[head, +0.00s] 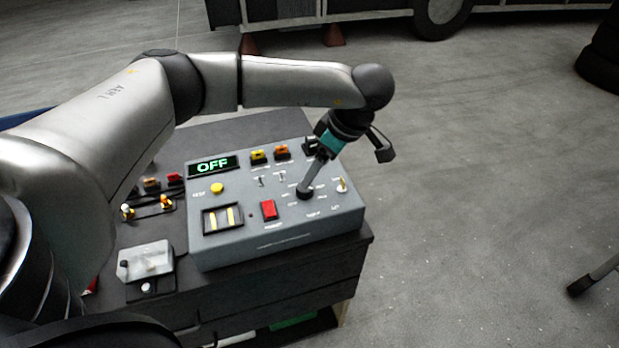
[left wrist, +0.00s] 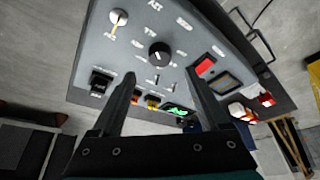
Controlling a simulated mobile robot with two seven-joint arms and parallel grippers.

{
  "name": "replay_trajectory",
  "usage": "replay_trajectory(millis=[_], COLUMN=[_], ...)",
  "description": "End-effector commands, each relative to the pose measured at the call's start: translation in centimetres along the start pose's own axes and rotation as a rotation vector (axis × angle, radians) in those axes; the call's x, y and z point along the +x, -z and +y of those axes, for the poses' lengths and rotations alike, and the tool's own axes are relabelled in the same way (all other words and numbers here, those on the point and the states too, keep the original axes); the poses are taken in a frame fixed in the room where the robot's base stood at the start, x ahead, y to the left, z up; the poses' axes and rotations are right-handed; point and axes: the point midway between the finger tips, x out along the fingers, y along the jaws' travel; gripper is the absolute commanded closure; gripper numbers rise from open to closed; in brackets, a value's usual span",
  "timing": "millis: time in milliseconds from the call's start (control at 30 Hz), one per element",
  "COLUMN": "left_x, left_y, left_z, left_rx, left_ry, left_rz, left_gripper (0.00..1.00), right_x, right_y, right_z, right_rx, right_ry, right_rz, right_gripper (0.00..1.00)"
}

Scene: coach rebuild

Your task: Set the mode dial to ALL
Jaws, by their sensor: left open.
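The mode dial (head: 304,194) is a round black knob on the sloped grey control panel (head: 215,248). It also shows in the left wrist view (left wrist: 159,53), ringed by small white labels too blurred to read surely. Which label it points at is unclear. The panel's display (head: 213,166) reads OFF in green. My left gripper (head: 307,184) comes down over the dial from above. In the left wrist view my open fingers (left wrist: 162,76) point toward the dial, which shows between and beyond their tips. I see no clear contact. The right gripper is out of view.
The panel also carries a red switch (head: 268,210), a yellow button (head: 217,188), yellow and orange rockers and a small toggle (head: 342,185). Open floor lies to the right.

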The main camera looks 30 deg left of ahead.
Motion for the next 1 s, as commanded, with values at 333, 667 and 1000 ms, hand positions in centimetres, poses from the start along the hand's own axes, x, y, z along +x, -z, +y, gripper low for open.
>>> replay_trajectory(millis=[333,667,1000], left_x=[-7.1,-8.5,-8.4], left_y=[-0.1,0.0,-0.1], left_z=[0.0,-0.1,-0.1], left_rx=[0.001,0.002,0.002], left_ry=[-0.001,0.002,0.002], left_rz=[0.000,0.000,0.000], left_gripper=[0.22,0.22,0.22], right_x=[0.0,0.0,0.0], right_y=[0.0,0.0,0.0], right_z=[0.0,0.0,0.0], right_rx=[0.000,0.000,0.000], right_ry=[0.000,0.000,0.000], right_rz=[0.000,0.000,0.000], right_gripper=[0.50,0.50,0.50])
